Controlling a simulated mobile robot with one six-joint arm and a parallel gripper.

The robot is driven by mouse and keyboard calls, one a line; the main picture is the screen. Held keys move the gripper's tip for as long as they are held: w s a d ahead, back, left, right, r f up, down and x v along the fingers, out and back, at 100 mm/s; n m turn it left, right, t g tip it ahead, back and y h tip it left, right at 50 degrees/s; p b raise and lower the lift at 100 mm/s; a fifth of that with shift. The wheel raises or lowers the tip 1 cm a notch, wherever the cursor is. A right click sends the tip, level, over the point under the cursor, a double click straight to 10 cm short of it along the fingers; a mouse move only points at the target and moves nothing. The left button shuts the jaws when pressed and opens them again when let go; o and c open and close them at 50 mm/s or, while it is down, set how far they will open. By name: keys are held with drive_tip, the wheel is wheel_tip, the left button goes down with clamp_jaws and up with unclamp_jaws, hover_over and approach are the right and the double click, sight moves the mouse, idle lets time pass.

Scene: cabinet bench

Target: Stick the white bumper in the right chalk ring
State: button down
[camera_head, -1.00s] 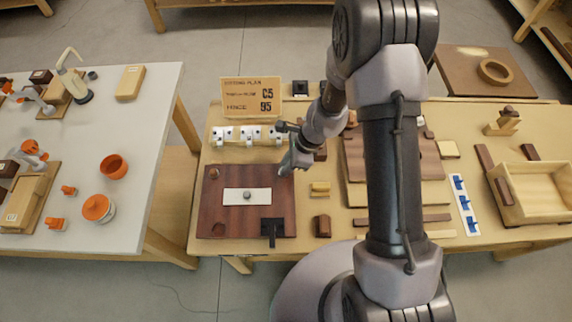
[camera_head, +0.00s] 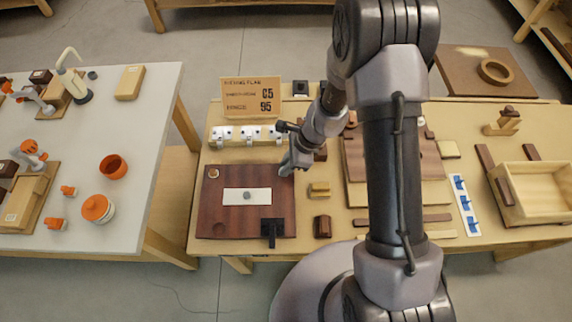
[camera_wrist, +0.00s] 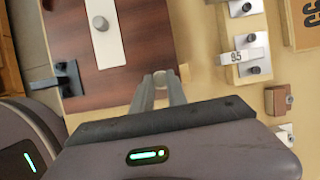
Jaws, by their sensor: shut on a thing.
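The dark brown board (camera_head: 232,214) lies on the wooden bench, with a white strip bearing a grey knob (camera_wrist: 99,22) on it. My gripper (camera_wrist: 160,84) is over the board's right edge, by its upper right corner in the head view (camera_head: 287,171). Its fingers are shut on a small pale round piece, the white bumper (camera_wrist: 159,75), at their tips. I cannot tell whether the bumper touches the board. The right chalk ring cannot be made out near the fingers. A small pale round spot (camera_head: 213,173) shows at the board's upper left corner.
A black bracket (camera_head: 271,228) sits at the board's lower right. Small wooden blocks (camera_head: 319,190) lie right of the board.

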drive_tip(key=shift+f+b, duration=0.4)
drive_tip(key=shift+b, duration=0.05)
idle(1.3)
drive_tip(key=c, duration=0.9)
unclamp_jaws()
drive_tip(key=shift+r, duration=0.1)
drive_tip(key=shift+w+r, duration=0.1)
drive_tip(key=shift+r+p, duration=0.35)
drive_tip(key=shift+r, duration=0.05)
drive_tip(key=shift+r+p, duration=2.7)
drive_tip(key=shift+r, duration=0.55)
